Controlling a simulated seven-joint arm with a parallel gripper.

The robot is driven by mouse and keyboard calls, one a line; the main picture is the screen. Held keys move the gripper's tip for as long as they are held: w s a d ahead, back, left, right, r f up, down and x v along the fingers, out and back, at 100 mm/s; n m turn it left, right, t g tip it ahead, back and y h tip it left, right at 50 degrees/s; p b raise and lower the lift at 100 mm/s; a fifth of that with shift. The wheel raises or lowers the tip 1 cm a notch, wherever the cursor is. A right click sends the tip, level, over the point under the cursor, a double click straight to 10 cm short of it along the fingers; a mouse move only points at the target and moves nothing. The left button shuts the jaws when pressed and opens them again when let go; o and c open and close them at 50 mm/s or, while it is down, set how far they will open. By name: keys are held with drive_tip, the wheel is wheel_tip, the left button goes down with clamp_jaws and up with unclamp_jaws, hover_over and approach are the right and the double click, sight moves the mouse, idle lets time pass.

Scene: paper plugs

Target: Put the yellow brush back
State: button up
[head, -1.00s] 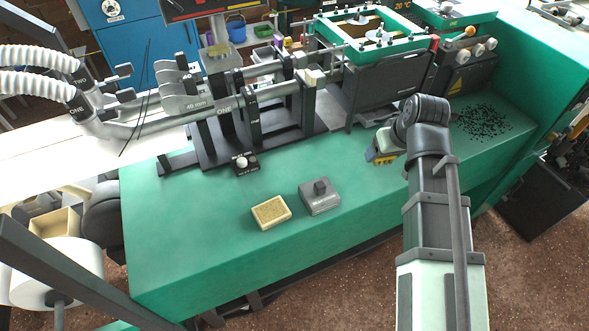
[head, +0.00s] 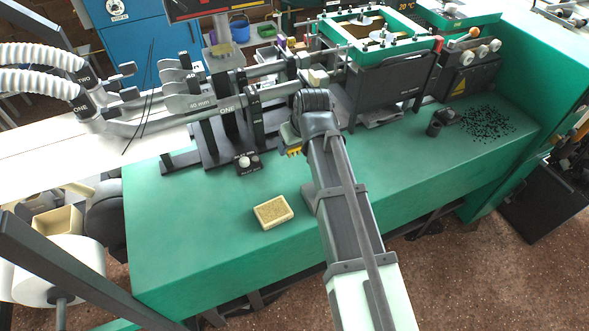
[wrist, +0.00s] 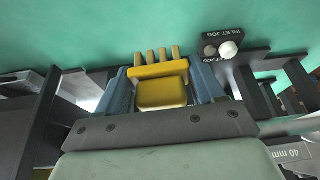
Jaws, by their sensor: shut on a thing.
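The yellow brush (wrist: 162,92) is a small yellow block with several stubby prongs along its far edge. My gripper (wrist: 164,78) is shut on it, with a blue-grey finger on each side in the wrist view. In the head view my gripper (head: 290,138) hangs over the green bench top (head: 200,235), in front of the rails; the brush (head: 293,151) shows as a small yellow patch beneath it. The brush appears to be above the surface, but its height is hard to tell.
Black rails and a jog knob box (head: 247,163) stand behind and to the left. A black cup (head: 434,129) and scattered black bits (head: 487,124) are at the right. The front left bench is clear.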

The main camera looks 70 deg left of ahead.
sight(299, 153)
drive_tip(key=shift+w+a+r, duration=0.15)
drive_tip(key=shift+a, duration=0.3)
drive_tip(key=shift+w+a+r, duration=0.1)
drive_tip(key=shift+w+a, duration=0.05)
drive_tip(key=shift+a, duration=0.25)
drive_tip(key=shift+m, duration=0.3)
drive_tip(key=shift+d+f, duration=0.1)
drive_tip(key=shift+f, duration=4.85)
drive_tip(key=shift+f, duration=0.1)
drive_tip(key=o, duration=0.9)
drive_tip(key=shift+o, duration=0.2)
drive_tip(key=v, duration=1.2)
